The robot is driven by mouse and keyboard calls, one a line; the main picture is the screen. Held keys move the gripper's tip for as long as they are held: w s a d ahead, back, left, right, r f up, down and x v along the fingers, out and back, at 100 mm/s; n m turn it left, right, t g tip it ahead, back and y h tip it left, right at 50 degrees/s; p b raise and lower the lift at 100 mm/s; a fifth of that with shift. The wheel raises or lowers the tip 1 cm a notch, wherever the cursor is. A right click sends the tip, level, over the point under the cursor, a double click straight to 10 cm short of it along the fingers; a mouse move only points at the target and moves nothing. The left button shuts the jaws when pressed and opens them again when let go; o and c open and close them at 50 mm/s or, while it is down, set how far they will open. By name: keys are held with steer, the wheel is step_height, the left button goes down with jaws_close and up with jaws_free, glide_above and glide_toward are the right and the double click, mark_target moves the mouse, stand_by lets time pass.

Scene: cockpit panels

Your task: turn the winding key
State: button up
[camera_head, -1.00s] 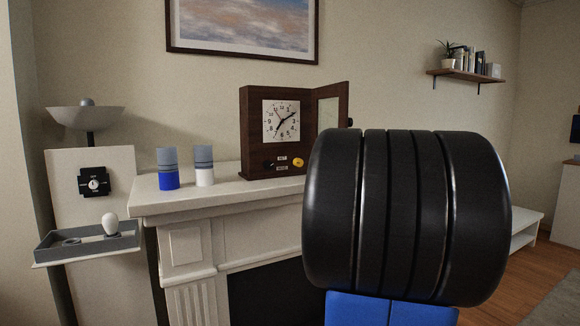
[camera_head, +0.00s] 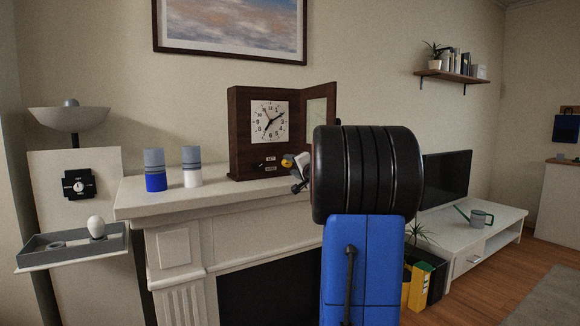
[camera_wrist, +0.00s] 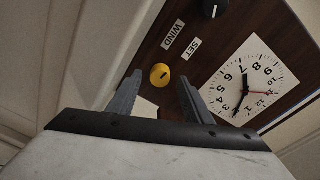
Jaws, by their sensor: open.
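The dark wooden clock (camera_head: 240,135) stands on the mantel with its glazed door (camera_head: 317,108) swung open to the right. Below the dial are a yellow knob (camera_wrist: 160,75), a black knob (camera_wrist: 213,8), and the labels WIND (camera_wrist: 173,36) and SET (camera_wrist: 191,49). Which knob each label belongs to is not clear. My gripper (camera_wrist: 159,79) is open, and in the wrist view the yellow knob appears between its fingertips; contact cannot be told. In the head view my gripper (camera_head: 299,174) is close to the clock's lower right, partly hidden by my wrist.
A grey tray (camera_head: 70,258) holding a white knob-like piece is at far left. The open door stands close to my arm on the right.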

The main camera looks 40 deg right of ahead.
steer(key=shift+x, duration=0.95)
steer(key=c, duration=1.1)
steer(key=shift+o, duration=0.2)
steer(key=shift+m, duration=2.1)
steer(key=o, duration=1.1)
steer(key=shift+c, duration=0.2)
